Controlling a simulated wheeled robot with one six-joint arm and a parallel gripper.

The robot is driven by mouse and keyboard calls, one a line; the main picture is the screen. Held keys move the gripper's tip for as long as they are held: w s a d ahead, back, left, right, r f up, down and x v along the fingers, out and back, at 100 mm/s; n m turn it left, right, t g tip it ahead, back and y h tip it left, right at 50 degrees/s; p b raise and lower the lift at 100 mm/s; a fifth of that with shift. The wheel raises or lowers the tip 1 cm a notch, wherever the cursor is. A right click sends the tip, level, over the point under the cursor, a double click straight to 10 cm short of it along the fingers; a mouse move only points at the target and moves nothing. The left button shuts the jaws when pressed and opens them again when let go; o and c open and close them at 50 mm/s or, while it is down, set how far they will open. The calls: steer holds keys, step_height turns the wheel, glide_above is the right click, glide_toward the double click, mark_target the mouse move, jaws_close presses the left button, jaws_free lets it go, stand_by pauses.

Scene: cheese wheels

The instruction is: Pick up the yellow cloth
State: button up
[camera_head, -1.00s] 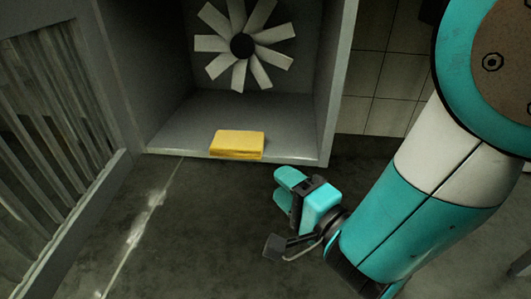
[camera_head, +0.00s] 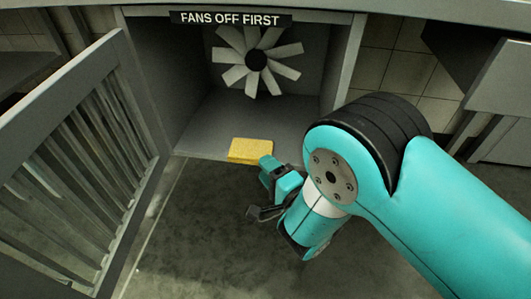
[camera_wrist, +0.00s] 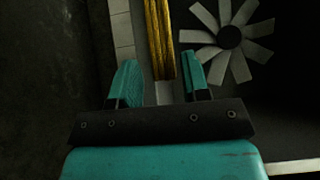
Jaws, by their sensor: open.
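The yellow cloth (camera_head: 250,150) is a folded, flat block lying at the front edge of the fan housing's grey floor. My gripper (camera_head: 268,163) is just in front of its right end in the head view, and partly overlaps the view of its front edge. In the wrist view the jaws (camera_wrist: 157,78) are open, one finger on each side. The cloth (camera_wrist: 159,35) shows there edge-on as a narrow yellow strip, its lower end between or just beyond the fingertips. I cannot tell whether a finger touches it.
A white-bladed fan (camera_head: 256,61) is at the back of the housing, behind the cloth. A sign (camera_head: 230,19) reading "FANS OFF FIRST" hangs above. A slatted door (camera_head: 85,165) stands open at the left. The dark floor in front is clear.

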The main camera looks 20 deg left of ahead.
steer(key=shift+w+a+p, duration=0.1)
steer(key=shift+a+p, duration=0.1)
steer(key=shift+p, duration=0.7)
steer(key=shift+c, duration=0.4)
steer(key=c, duration=0.7)
steer(key=s+d+r+p, duration=0.1)
steer(key=s+d+r, duration=0.1)
steer(key=d, duration=0.2)
steer(key=s+d+r+p, duration=0.1)
steer(key=s+d+r, duration=0.2)
steer(key=d, duration=0.1)
steer(key=s+d+r+p, duration=0.1)
steer(key=s+d+r, duration=0.1)
steer(key=d, duration=0.2)
steer(key=shift+s+r, duration=0.15)
steer(key=shift+r, duration=0.05)
